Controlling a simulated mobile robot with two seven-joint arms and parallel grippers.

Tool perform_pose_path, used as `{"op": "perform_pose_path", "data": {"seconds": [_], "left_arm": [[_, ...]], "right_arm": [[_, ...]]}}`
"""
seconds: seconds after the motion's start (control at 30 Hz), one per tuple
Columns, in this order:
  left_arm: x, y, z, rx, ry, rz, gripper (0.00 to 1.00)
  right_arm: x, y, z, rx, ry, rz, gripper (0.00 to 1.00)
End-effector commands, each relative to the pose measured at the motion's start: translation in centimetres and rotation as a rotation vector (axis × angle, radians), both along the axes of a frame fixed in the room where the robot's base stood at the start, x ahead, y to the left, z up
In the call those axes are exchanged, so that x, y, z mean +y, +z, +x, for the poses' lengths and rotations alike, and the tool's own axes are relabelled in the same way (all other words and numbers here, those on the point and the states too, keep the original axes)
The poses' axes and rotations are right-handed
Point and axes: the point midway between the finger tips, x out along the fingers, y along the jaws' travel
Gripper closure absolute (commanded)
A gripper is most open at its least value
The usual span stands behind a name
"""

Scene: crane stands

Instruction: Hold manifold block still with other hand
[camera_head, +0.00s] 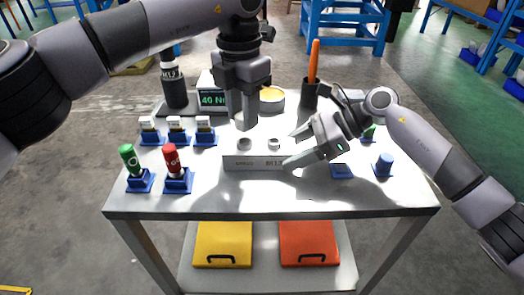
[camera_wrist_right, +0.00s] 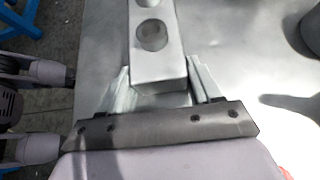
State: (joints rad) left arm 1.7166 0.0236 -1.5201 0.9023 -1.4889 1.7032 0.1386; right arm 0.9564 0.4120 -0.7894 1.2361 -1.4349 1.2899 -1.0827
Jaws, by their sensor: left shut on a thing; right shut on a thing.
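The manifold block (camera_head: 252,162) is a pale grey bar lying near the middle of the table, with two round ports on top. In the right wrist view the block (camera_wrist_right: 158,68) lies end-on between the fingers. My right gripper (camera_head: 296,148) is shut on the block's right end; it also shows in the right wrist view (camera_wrist_right: 158,85). My left gripper (camera_head: 243,124) points straight down just above the block's left port. Its fingers are closed together on something small that I cannot make out.
Green (camera_head: 131,160) and red (camera_head: 171,160) bottles stand in blue holders at the left, with several small white-topped items behind. A display (camera_head: 212,100) reading 40 stands at the back. A black cup (camera_head: 310,95) holds an orange-handled tool. A blue cylinder (camera_head: 384,162) stands at the right.

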Motion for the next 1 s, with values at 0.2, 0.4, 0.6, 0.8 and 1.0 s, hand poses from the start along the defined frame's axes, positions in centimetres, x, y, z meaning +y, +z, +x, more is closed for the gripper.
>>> {"op": "perform_pose_path", "data": {"seconds": [0.2, 0.4, 0.6, 0.8, 1.0], "left_arm": [[0.0, 1.1, 0.0, -0.001, 0.000, -0.001, 1.00], [0.0, 1.1, 0.0, -0.001, -0.001, -0.001, 1.00], [0.0, 1.1, 0.0, -0.001, -0.001, -0.001, 1.00], [0.0, 1.1, 0.0, 0.000, 0.000, 0.000, 1.00], [0.0, 1.1, 0.0, 0.000, 0.000, 0.000, 1.00]], "right_arm": [[0.0, 0.0, 0.0, 0.000, 0.002, -0.001, 0.78], [0.0, 0.0, 0.0, 0.000, 0.002, -0.001, 0.78], [0.0, 0.0, 0.0, 0.001, 0.002, -0.001, 0.07], [0.0, 0.0, 0.0, 0.001, 0.001, 0.000, 0.07], [-1.4, 0.9, 0.1, -0.003, -0.002, -0.002, 0.07]]}}
